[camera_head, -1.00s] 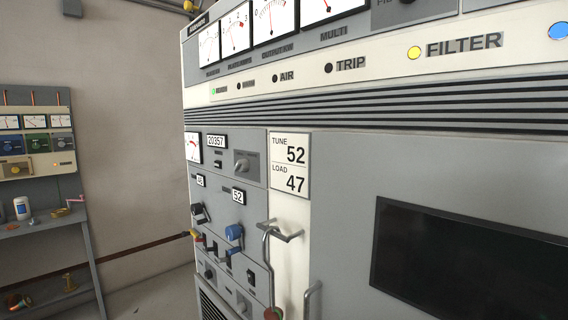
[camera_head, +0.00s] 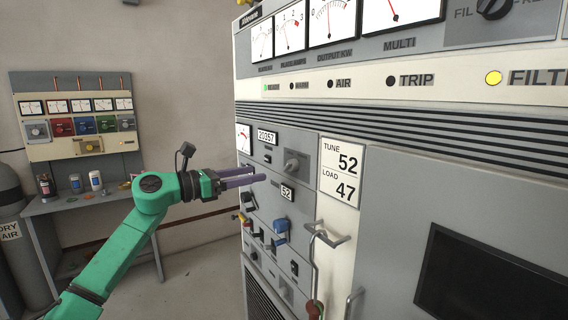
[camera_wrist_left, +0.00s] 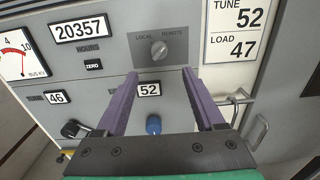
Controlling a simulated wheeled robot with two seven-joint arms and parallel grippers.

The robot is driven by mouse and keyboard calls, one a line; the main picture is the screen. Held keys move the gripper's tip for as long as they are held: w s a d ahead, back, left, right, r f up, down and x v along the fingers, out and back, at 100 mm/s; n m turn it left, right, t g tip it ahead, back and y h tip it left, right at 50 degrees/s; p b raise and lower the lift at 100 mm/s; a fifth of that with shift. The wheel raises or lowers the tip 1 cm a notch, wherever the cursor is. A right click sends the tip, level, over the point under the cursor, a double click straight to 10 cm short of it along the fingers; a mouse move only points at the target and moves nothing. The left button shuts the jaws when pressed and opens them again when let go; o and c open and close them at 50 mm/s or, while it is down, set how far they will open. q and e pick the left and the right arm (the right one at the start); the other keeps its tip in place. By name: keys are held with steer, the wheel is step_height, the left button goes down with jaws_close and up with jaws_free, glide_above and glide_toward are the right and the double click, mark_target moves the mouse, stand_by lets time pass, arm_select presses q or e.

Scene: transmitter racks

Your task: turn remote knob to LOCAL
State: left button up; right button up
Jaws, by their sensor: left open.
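The remote knob (camera_head: 291,165) is a small grey rotary knob on a darker grey plate on the rack's upper left panel. In the left wrist view the knob (camera_wrist_left: 159,49) sits below the labels LOCAL and REMOTE, and its pointer leans up to the right, toward REMOTE. My left gripper (camera_head: 260,174) reaches in from the left, in front of the panel. In the left wrist view its two purple fingers (camera_wrist_left: 158,78) are spread apart, with the knob showing beyond and between their tips, untouched. My right gripper is not in view.
A 52 counter (camera_wrist_left: 149,90) and a blue-handled knob (camera_head: 280,226) lie below the remote knob. A metal door handle (camera_head: 327,236) sticks out to the right. A bench (camera_head: 95,197) with a meter panel (camera_head: 76,108) stands at the far left.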

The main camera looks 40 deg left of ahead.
mark_target(286, 167)
arm_select(q)
steer(key=p+x, duration=0.5)
steer(key=x, duration=0.5)
steer(key=shift+w, duration=0.35)
jaws_close()
